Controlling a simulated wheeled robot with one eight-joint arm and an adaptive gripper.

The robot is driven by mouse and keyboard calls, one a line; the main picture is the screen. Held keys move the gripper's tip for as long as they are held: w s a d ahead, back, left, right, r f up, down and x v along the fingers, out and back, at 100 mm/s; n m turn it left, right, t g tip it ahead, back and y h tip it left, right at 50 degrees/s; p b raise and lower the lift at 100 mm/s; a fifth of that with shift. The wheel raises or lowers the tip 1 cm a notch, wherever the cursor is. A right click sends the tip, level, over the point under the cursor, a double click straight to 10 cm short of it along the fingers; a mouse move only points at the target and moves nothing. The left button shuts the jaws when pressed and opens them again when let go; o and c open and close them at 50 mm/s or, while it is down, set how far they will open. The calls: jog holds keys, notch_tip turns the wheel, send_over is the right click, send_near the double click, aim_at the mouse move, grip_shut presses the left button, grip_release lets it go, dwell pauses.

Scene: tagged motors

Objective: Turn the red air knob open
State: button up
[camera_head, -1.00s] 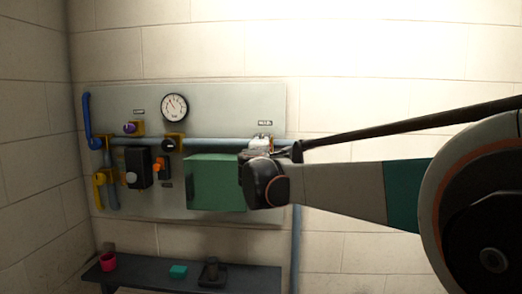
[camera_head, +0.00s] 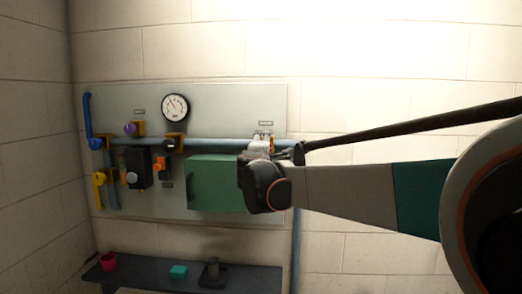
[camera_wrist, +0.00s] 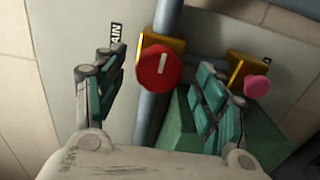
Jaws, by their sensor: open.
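The red knob (camera_wrist: 158,68) is round with a short white line on its face, and sits on a yellow bracket (camera_wrist: 170,44) on the pipe. The white line runs roughly along the pipe in the wrist view. My gripper (camera_wrist: 157,66) is open, with one teal-padded finger to the left of the knob and one to its right in the picture. No finger visibly touches it. In the head view my gripper (camera_head: 262,142) is at the right end of the panel, and I cannot make out the red knob there.
A pink knob (camera_wrist: 257,87) on a yellow bracket and a green box (camera_wrist: 180,134) lie close by the right finger. The blue-grey pipe (camera_head: 220,146) crosses the panel. A gauge (camera_head: 175,107) is further left. A dark shelf (camera_head: 245,277) with small objects stands below.

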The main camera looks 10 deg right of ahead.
jog(key=v, duration=1)
jog(key=shift+s, duration=0.4)
jog(key=s+d+f+m+g+b, duration=0.4)
jog(key=s+f+b, duration=0.35)
jog(key=f, duration=0.65)
jog(key=s+d+f+m+g+b, duration=0.2)
jog(key=s+d+f+m+b, duration=0.25)
jog(key=s+f+b, duration=0.65)
jog(key=s+a+f+m+g+y+b, duration=0.1)
jog(key=s+f, duration=0.4)
jog(key=f, duration=0.6)
jog(key=s+a+f+m+g+y+b, duration=0.1)
jog(key=s+f+b, duration=0.4)
jog(key=f, duration=0.6)
jog(key=s+a+f+m+g+y+b, duration=0.2)
jog(key=s+f, duration=0.4)
jog(key=f, duration=0.5)
jog(key=shift+a+m+y+b, duration=0.25)
jog(key=shift+m+y+b, duration=0.6)
jog(key=shift+b, duration=0.4)
jog(key=shift+f, duration=0.1)
